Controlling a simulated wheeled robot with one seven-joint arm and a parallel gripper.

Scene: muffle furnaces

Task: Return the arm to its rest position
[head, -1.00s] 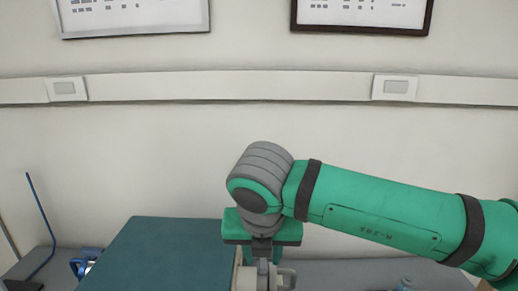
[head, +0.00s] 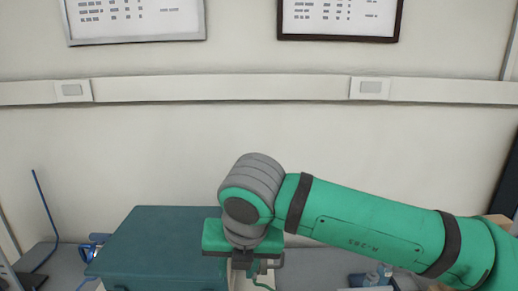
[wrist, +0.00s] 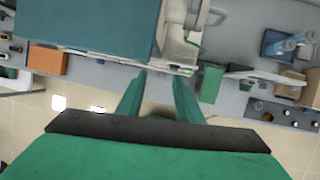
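My gripper (wrist: 157,83) points down in the wrist view, its two green fingers apart with nothing between them. In the head view my green arm reaches in from the right, and its grey wrist joint stands above the bench. The gripper (head: 243,272) there is partly hidden at the lower edge. A teal box-shaped unit, probably a furnace (head: 155,245), stands just left of the gripper. It also shows in the wrist view (wrist: 85,22), up and left of the fingers.
A pale device (wrist: 180,45) stands beside the teal unit. Blue bottles (wrist: 290,45) and a brown box (wrist: 290,83) are at the right of the bench. An orange box (wrist: 47,61) is at the left. Tiled floor (wrist: 60,105) lies before the bench edge.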

